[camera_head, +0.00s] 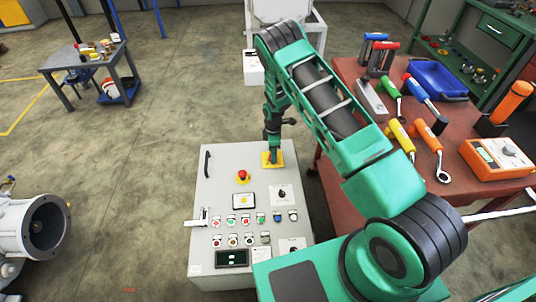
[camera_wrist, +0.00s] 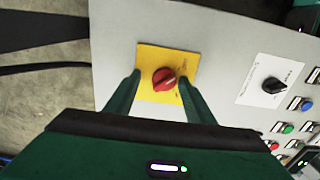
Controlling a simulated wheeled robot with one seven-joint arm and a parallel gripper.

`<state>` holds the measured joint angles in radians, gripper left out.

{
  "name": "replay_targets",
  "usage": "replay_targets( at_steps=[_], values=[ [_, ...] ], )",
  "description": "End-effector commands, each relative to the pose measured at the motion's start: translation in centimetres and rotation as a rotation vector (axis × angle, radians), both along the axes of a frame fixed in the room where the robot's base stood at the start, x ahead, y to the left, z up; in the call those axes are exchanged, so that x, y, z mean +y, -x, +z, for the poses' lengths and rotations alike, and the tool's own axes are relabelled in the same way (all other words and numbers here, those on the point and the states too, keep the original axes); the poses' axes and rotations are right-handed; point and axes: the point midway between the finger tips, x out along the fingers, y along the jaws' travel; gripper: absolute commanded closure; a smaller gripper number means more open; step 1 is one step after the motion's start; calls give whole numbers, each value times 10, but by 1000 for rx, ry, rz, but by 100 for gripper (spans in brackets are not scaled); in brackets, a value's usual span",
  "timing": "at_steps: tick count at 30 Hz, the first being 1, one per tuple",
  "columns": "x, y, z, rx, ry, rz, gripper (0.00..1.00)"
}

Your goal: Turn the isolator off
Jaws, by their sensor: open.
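The isolator is a red rotary knob (camera_wrist: 165,80) on a yellow square plate (camera_wrist: 157,57). In the head view the yellow plate (camera_head: 279,160) sits at the top right of a grey control panel (camera_head: 220,175), and my arm's end partly covers the knob. My gripper (camera_wrist: 159,82) is open, with one green finger on each side of the knob. The knob shows between the fingertips. I cannot tell whether either finger touches it.
The panel also bears a red emergency button (camera_head: 242,175), a black selector (camera_head: 281,192) and several small coloured buttons. A red table (camera_head: 350,75) with tools and an orange meter (camera_head: 497,157) stands at the right. Open floor lies left of the panel.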

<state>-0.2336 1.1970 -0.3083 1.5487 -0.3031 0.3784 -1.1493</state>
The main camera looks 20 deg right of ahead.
Motion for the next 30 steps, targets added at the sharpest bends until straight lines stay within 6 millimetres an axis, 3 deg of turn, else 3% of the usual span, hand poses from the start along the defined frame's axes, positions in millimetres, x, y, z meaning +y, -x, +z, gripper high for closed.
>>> replay_targets(
  at_steps=[5, 18, 24, 30],
  values=[
    [1, -1, 15, 0, -2, 0, 51],
    [0, -5, 90, -3, 0, 0, 51],
    [-1, -5, 105, -2, 1, -1, 51],
    [0, -5, 107, -2, 1, -1, 51]
  ],
)
